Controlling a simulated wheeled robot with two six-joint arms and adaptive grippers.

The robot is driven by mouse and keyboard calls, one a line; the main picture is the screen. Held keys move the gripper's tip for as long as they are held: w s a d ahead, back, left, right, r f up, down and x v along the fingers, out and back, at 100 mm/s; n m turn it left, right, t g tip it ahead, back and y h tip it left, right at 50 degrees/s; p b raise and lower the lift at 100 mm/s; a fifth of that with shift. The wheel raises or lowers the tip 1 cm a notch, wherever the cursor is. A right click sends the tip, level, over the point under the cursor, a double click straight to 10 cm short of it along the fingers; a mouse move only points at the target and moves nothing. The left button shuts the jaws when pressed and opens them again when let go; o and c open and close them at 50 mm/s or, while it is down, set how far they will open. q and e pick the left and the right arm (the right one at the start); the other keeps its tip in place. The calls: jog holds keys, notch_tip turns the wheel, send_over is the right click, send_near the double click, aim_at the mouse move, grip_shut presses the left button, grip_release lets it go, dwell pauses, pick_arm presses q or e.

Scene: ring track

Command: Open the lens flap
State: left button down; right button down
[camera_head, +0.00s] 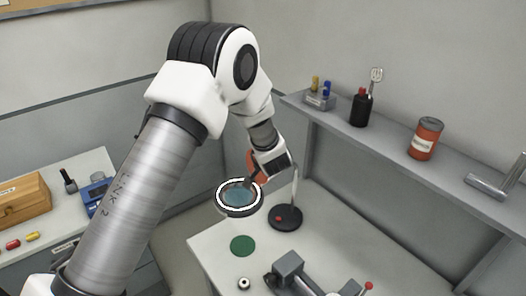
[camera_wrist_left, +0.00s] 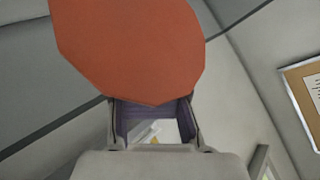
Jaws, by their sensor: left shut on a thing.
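The lens (camera_head: 225,199) is a round bluish glass in a white-and-black ring, above the near-left part of the grey table. Beside it a thin pale post rises from a round black base (camera_head: 286,221). The flap is an orange-red disc; a sliver (camera_head: 249,163) shows beside my left gripper (camera_head: 257,180) at the lens's upper right. In the left wrist view the flap (camera_wrist_left: 130,45) fills the upper middle, its lower edge at the fingers of my left gripper (camera_wrist_left: 153,112). That gripper is shut on it. The flap's hinge is hidden. My right gripper is out of view.
A green disc (camera_head: 242,246) and a small white-and-black round part (camera_head: 244,283) lie on the table. A grey vise-like tool (camera_head: 288,268) is at the front. The shelf (camera_head: 338,126) behind holds a black holder (camera_head: 361,110) and an orange can (camera_head: 426,138).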

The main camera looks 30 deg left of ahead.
pick_arm(q)
jog(key=shift+s+d+f+g, duration=0.15)
jog(key=shift+s+f, duration=0.15)
jog(key=shift+f, duration=0.25)
jog(key=shift+s+f+g, duration=0.15)
jog(key=shift+s+f, duration=0.1)
jog(key=shift+f, duration=0.25)
jog(key=c, duration=1)
grip_release()
jog(key=shift+d, duration=0.2)
jog(key=shift+w+d, duration=0.15)
jog(key=shift+w+a+r, duration=0.1)
jog(key=shift+a, duration=0.1)
jog(key=shift+r, duration=0.25)
